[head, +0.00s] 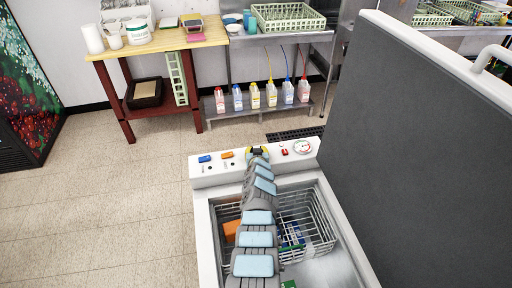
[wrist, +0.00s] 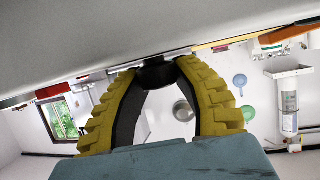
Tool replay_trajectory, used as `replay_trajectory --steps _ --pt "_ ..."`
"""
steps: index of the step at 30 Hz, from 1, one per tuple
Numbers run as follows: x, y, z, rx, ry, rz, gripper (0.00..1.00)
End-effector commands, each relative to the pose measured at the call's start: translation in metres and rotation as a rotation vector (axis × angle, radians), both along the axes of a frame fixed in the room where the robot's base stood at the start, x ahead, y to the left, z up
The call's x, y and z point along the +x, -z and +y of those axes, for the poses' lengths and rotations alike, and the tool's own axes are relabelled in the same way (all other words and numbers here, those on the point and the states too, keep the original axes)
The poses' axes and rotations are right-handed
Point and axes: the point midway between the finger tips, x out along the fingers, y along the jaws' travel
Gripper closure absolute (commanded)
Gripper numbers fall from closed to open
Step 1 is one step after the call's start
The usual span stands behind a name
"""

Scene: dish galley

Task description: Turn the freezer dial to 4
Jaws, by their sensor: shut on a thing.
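The freezer's white control panel (head: 228,174) runs along the far rim of the open chest in the head view. My gripper (head: 258,151) is at the middle of this panel, and its arm hides most of what is there. In the wrist view, my gripper (wrist: 158,67) has its two yellow fingers shut around a dark round knob (wrist: 155,78), which is the freezer dial. The dial's scale and pointer are hidden, so its setting cannot be read.
A blue switch (head: 205,159) and an orange switch (head: 227,155) sit left of my gripper, with a red switch (head: 285,151) and a round gauge (head: 303,147) to the right. The raised grey lid (head: 415,150) blocks the right side. Wire baskets (head: 318,232) hang inside the freezer.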

Motion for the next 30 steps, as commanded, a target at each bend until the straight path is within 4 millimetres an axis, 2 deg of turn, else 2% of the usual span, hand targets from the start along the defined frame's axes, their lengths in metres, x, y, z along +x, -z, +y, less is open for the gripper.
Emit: replay_trajectory --steps 21,30 --pt "0.0021 0.0073 -0.0019 -0.003 0.154 0.004 1.00" --pt "0.0023 0.0030 -0.0014 -0.006 0.217 -0.007 1.00"
